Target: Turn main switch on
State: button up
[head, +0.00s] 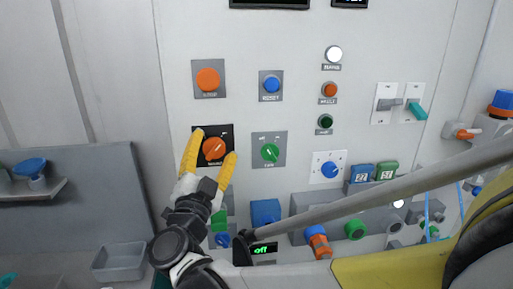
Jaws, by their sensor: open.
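The main switch (214,149) is an orange rotary knob on a black plate, on the light grey panel at the centre left of the head view. Its handle looks tilted, with its upper end to the right. My gripper (215,146) is open, with one yellow finger on each side of the knob. I cannot tell whether the fingers touch it. The lower part of the plate and its label are partly covered by the gripper. A small display (262,250) below reads "off" in green.
An orange stop button (208,79) sits above the switch and a blue reset button (271,84) is at upper right of it. A green rotary knob (269,152) is close on the right. A grey tray (119,262) and a shelf (30,190) stand at left.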

aim_at(215, 101)
notch_tip(215, 101, up, 10)
jog(key=shift+f, duration=0.25)
jog(key=shift+o, duration=0.2)
jog(key=shift+f, duration=0.1)
